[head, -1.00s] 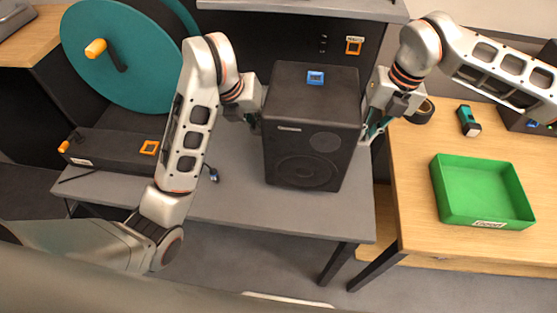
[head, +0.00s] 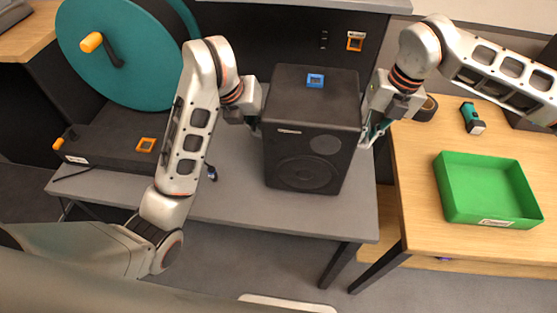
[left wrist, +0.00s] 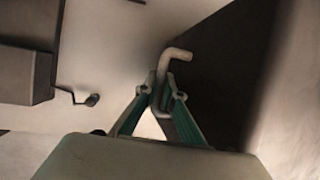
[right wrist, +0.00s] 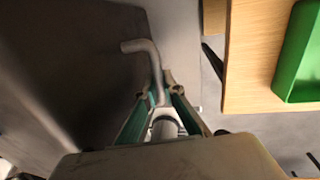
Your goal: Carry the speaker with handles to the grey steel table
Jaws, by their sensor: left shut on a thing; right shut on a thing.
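The black speaker (head: 310,135) is upright in the head view, over the grey table (head: 235,205). I cannot tell whether its base touches the tabletop. My left gripper (head: 256,128) is at its left side. In the left wrist view, the fingers (left wrist: 158,95) are shut on a bent grey handle (left wrist: 177,54). My right gripper (head: 370,138) is at its right side. In the right wrist view, its fingers (right wrist: 160,92) are shut on the other bent handle (right wrist: 138,46). A blue square piece (head: 316,80) sits on the speaker's top.
A teal reel (head: 120,60) and a dark box (head: 110,150) are at the left. At the right, a wooden table (head: 415,190) holds a green tray (head: 490,195), a torch-like item (head: 472,118) and a dark roll (head: 426,109). Bare grey tabletop shows left of the speaker.

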